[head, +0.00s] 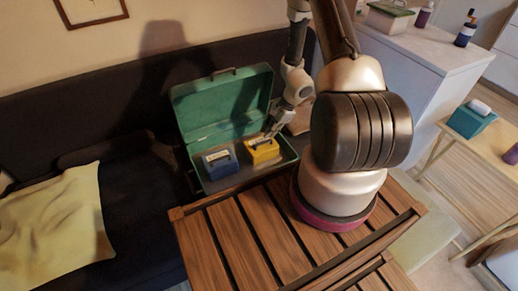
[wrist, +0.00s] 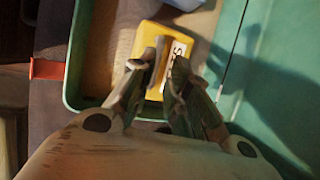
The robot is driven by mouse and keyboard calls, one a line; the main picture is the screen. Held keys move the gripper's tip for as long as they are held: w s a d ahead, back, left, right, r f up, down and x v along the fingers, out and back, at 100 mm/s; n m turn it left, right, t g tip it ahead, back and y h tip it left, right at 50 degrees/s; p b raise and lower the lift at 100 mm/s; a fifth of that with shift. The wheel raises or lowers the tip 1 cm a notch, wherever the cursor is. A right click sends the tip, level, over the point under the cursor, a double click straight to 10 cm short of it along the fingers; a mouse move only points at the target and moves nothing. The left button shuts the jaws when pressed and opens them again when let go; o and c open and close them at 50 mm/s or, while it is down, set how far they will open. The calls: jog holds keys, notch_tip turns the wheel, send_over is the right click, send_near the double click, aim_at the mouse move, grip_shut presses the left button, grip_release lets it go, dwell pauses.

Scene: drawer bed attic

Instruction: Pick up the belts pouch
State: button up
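A yellow pouch (head: 263,153) with a pale label and a handle on top sits in the right part of the open green case. A blue pouch (head: 219,164) with a pale label sits to its left. Neither label is readable in the head view. In the wrist view the yellow pouch (wrist: 150,38) is partly hidden by my fingers, and only an "S" of its label shows clearly. My gripper (wrist: 158,72) is right at the yellow pouch, its two fingers apart on either side of the handle. I see no clear contact with the handle.
The green case (head: 196,183) has its lid raised at the back and stands beyond a slatted wooden surface (head: 235,235). A dark sofa (head: 140,225) with a yellow cushion (head: 55,225) is at left. A white cabinet (head: 420,60) stands at right.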

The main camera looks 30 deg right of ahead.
aim_at(261, 143)
jog(key=x, duration=0.7)
jog(key=shift+s+a+f, duration=0.1)
jog(key=shift+a+f, duration=0.1)
jog(key=shift+a, duration=0.1)
jog(key=shift+c, duration=0.4)
grip_shut()
